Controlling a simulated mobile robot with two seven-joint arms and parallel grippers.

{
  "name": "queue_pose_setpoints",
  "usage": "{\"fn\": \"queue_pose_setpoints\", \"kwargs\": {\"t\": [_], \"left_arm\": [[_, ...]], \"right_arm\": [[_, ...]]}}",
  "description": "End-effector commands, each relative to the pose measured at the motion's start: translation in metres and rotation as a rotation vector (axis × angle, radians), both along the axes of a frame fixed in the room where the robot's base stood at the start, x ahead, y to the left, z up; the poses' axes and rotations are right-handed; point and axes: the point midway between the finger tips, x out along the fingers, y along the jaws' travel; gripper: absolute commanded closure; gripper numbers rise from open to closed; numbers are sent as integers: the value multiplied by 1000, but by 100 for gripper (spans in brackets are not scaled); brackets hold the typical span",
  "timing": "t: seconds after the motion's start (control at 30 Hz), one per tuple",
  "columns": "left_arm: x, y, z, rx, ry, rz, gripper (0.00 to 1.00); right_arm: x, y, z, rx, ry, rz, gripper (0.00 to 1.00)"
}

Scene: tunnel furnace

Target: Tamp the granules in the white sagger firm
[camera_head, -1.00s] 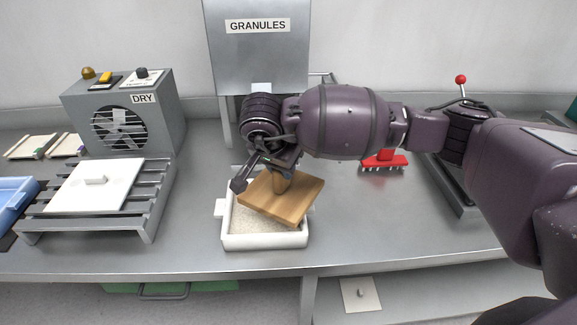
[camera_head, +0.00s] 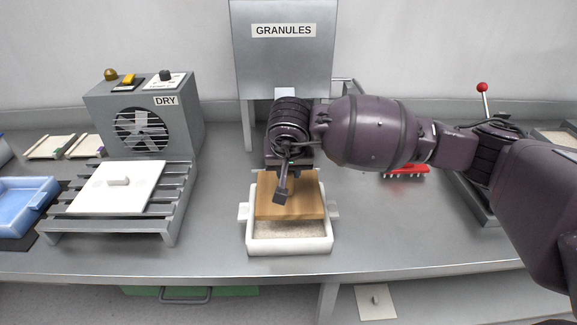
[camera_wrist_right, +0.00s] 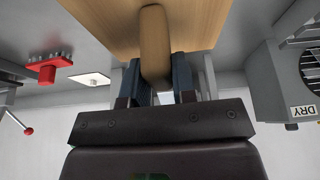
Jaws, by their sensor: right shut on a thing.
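The white sagger (camera_head: 290,246) stands on the bench below the granule hopper, with pale granules (camera_head: 288,229) showing in its front part. A wooden tamper with a flat square plate (camera_head: 308,204) is over the back part of the sagger and hides the granules there. My right gripper (camera_head: 283,180) is shut on the tamper's handle. In the right wrist view the two fingers (camera_wrist_right: 157,82) close around the wooden handle (camera_wrist_right: 154,45). I cannot tell whether the plate touches the granules. My left gripper is not in view.
The grey granules hopper (camera_head: 285,60) stands behind. A dryer (camera_head: 145,120) and a slatted rack with a white lid (camera_head: 118,188) are left, beside a blue tray (camera_head: 25,205). A red toothed tool (camera_head: 405,170) and a red-knobbed press (camera_head: 482,87) are right.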

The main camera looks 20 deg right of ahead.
Motion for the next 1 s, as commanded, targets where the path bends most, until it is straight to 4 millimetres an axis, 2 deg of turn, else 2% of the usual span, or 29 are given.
{"fn": "queue_pose_setpoints", "kwargs": {"t": [0.5, 0.7, 1.0], "left_arm": [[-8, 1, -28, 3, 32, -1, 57], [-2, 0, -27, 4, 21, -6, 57], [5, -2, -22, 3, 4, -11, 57]], "right_arm": [[0, 0, -43, 0, 2, -3, 94], [0, 0, -56, 0, 1, -1, 94], [0, 0, -59, 0, -2, -2, 94]]}}
